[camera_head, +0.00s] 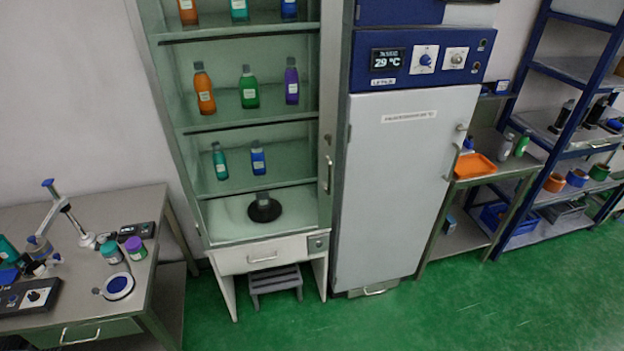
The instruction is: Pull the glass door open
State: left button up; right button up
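A tall glass-fronted cabinet (325,120) stands left of centre. Its glass door (235,160) looks closed, with colored bottles showing on the shelves behind it. A small vertical metal handle (328,174) sits on the door's right edge. I cannot tell for sure where the edges of the clear pane run. A dark round object (265,208) stands on the cabinet's bottom shelf. Neither of my grippers is in view, and nothing touches the handle.
A white-doored oven unit (405,190) reading 29 °C stands directly right of the cabinet. A cluttered metal bench (100,305) is at left. Green floor (440,325) is clear in front.

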aim_at(330, 26)
jog(key=u, duration=0.85)
jog(key=i, duration=1.15)
jog(key=z, duration=0.2)
